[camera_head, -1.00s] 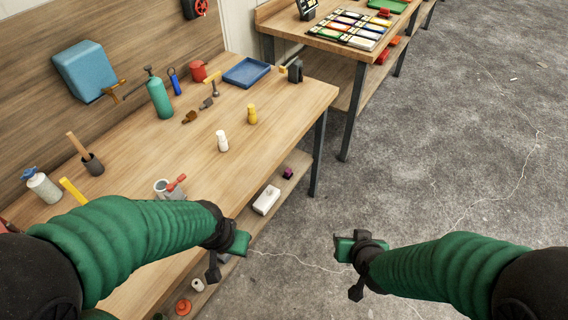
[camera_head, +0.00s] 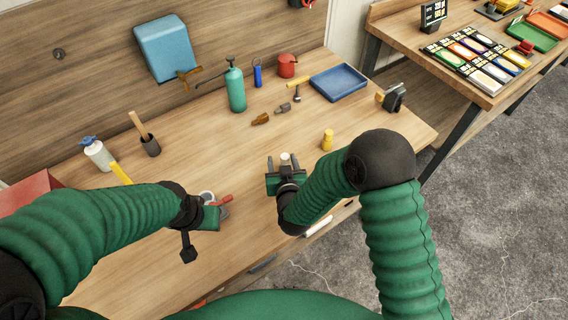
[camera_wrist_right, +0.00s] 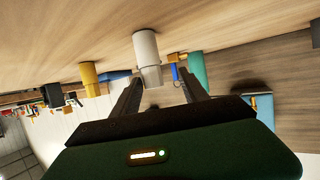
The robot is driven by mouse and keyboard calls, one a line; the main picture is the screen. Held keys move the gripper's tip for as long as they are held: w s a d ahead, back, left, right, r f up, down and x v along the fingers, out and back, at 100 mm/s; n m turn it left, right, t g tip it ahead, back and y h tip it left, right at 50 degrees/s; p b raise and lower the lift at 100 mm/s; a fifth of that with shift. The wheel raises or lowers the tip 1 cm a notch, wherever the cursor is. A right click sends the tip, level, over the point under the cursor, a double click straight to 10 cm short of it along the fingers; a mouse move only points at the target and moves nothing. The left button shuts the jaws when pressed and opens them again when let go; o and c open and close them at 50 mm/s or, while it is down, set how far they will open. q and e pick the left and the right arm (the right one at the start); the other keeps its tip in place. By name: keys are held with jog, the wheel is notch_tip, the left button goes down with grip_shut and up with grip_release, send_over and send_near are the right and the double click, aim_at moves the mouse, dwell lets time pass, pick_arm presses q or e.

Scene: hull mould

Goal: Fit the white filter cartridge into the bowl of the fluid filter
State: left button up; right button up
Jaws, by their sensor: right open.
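The white filter cartridge (camera_head: 285,157) stands upright on the workbench, and it shows large in the right wrist view (camera_wrist_right: 147,50). My right gripper (camera_head: 284,164) is open, its fingers pointing at the cartridge; in the wrist view the cartridge stands at the opening between the fingertips (camera_wrist_right: 160,82), not clamped. The likely filter bowl, a grey round cup (camera_head: 206,196) with a red handle (camera_head: 221,201), sits on the bench, partly hidden by my left gripper (camera_head: 208,217). Whether the left jaws are open cannot be told.
A yellow cylinder (camera_head: 328,140) stands right of the cartridge. Behind are a green bottle (camera_head: 236,90), a blue tray (camera_head: 339,82), a red pot (camera_head: 287,66) and small brown fittings (camera_head: 261,119). A white bottle (camera_head: 98,154) and a dark cup (camera_head: 150,146) stand left.

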aim_at(282, 163)
jog(key=w+f, duration=0.2)
jog(key=w, duration=0.1)
jog(key=shift+w+a+f, duration=0.1)
jog(key=shift+a+f, duration=0.05)
jog(key=shift+f, duration=0.1)
jog(key=shift+w+d+f, duration=0.15)
jog(key=shift+w+f, duration=0.1)
jog(key=shift+w, duration=0.3)
jog(key=shift+w+d+f, duration=0.15)
jog(key=shift+w+f, duration=0.1)
jog(key=shift+w, duration=0.3)
jog(key=shift+d, duration=0.25)
jog(key=shift+s+d+r, duration=0.1)
jog(key=shift+s+r, duration=0.1)
jog(key=shift+s, duration=0.1)
jog(key=shift+c, duration=1)
jog(key=shift+a, duration=0.6)
grip_shut()
pick_arm(q)
jog(key=shift+w+r, duration=0.15)
jog(key=shift+w, duration=0.15)
pick_arm(e)
jog(key=shift+d, duration=0.15)
